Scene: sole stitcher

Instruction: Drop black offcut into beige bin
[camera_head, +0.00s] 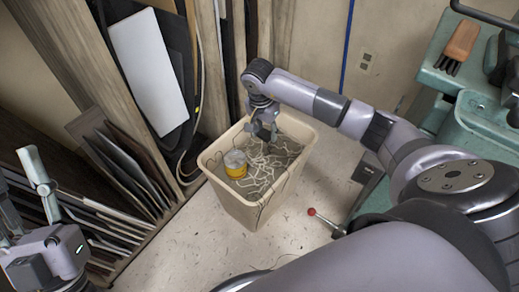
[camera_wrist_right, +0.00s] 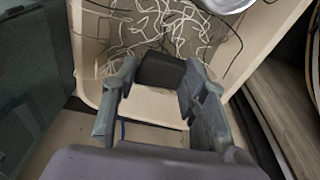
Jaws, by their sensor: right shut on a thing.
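The beige bin (camera_head: 235,207) stands on the floor at the middle of the head view. Its rim also shows in the right wrist view (camera_wrist_right: 262,42). My right gripper (camera_head: 263,130) hangs over the bin's far side. In the right wrist view the black offcut (camera_wrist_right: 161,69), a small dark block, sits between its two fingertips, and the gripper is shut on it. The bin's pale strings lie beyond the offcut. My left arm shows at the lower left of the head view, and its finger state is unclear.
Pale strings (camera_head: 272,166) and a yellow-banded round container (camera_head: 236,164) lie inside the bin. Racks of dark sheets (camera_head: 130,165) stand at the left. A teal machine (camera_head: 487,120) with a brush (camera_head: 460,45) stands at the right.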

